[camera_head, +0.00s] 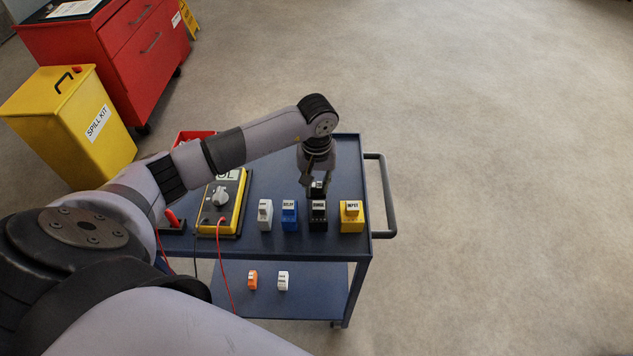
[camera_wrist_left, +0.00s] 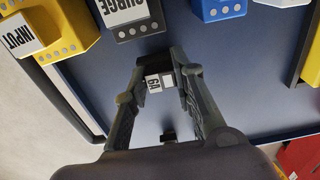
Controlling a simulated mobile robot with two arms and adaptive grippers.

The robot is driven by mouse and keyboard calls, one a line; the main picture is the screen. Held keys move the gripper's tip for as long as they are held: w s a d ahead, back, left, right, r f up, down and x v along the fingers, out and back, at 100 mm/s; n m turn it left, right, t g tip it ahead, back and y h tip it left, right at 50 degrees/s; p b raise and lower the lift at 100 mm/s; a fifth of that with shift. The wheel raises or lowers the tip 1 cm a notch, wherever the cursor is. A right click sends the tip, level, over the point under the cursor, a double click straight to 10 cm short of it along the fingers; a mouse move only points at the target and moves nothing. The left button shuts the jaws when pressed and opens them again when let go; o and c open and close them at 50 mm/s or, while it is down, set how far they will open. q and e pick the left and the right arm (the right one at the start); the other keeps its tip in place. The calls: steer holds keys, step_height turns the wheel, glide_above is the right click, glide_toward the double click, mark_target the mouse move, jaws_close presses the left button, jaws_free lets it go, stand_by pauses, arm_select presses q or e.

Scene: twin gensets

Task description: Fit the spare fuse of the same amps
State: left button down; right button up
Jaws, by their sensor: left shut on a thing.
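My left gripper (camera_head: 317,186) is shut on a small dark fuse (camera_wrist_left: 170,80) with a white label that seems to read 6A upside down in the left wrist view. The gripper is over the blue cart top, just behind the black SURGE block (camera_head: 318,216). That block also shows at the top of the left wrist view (camera_wrist_left: 137,20), apart from the fuse. A blue RELAY block (camera_head: 290,217), a white block (camera_head: 265,217) and a yellow INPUT block (camera_head: 352,219) stand in the same row. My right gripper is not in view.
A yellow multimeter (camera_head: 222,205) with red and black leads lies left of the row. Small orange (camera_head: 252,280) and white (camera_head: 283,281) pieces stand on the cart's lower shelf (camera_head: 318,290). The cart handle (camera_head: 386,200) is at right. A spill kit bin (camera_head: 70,125) stands far left.

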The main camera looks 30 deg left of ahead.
mark_target(316, 187)
arm_select(q)
steer(key=shift+f, duration=0.2)
steer(key=c, duration=1.3)
jaws_free()
steer(key=shift+c, duration=0.2)
steer(key=shift+r, duration=0.1)
steer(key=shift+r, duration=0.25)
step_height(316, 187, up, 12)
steer(key=b, duration=0.2)
steer(key=shift+s+b, duration=0.2)
steer(key=shift+b, duration=0.2)
